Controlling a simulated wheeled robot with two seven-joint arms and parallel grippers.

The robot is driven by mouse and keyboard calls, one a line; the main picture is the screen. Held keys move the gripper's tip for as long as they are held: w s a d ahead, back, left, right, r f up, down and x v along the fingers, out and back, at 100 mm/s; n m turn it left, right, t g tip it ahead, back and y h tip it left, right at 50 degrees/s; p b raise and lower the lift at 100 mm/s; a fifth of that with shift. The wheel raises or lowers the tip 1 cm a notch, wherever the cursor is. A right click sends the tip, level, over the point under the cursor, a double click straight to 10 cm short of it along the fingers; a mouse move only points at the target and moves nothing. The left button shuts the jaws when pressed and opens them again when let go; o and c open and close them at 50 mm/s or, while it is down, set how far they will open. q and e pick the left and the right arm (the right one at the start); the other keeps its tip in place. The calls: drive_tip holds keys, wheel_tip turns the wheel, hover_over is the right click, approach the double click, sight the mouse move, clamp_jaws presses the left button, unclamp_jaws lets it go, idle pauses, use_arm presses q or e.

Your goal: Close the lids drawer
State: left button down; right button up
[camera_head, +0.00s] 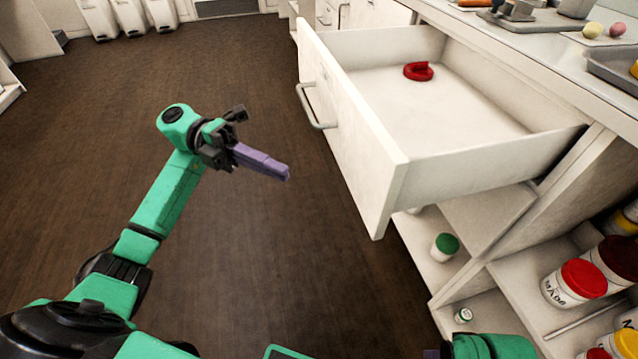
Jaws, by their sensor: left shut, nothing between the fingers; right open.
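The lids drawer (372,163) is a white drawer pulled well out of the counter on the right. A red lid (418,71) lies inside it towards the far end, and the rest of its floor is bare. Its front carries a grey bar handle (314,108) facing left. My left gripper (286,173) is shut and empty, over the floor to the left of the drawer front and apart from it. Its purple fingers point right towards the front. Only a sliver of my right gripper (432,354) shows at the bottom edge, below the drawer; most of it is hidden.
The counter top (520,45) holds trays and small items. Shelves below the drawer hold a green-capped jar (444,247) and a red-lidded tub (573,283). White bins (132,16) stand at the back left. The brown floor left of the drawer is clear.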

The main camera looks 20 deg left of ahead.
use_arm(q)
approach(374, 193)
drive_tip(key=s+d, duration=0.3)
drive_tip(key=s, duration=0.1)
drive_tip(key=shift+w+d, duration=1)
drive_tip(key=shift+d, duration=0.05)
drive_tip(key=shift+w+d, duration=0.25)
drive_tip(key=shift+d, duration=0.1)
use_arm(e)
drive_tip(key=shift+f, duration=0.1)
use_arm(q)
drive_tip(key=shift+d, duration=0.1)
use_arm(e)
drive_tip(key=shift+w, duration=0.1)
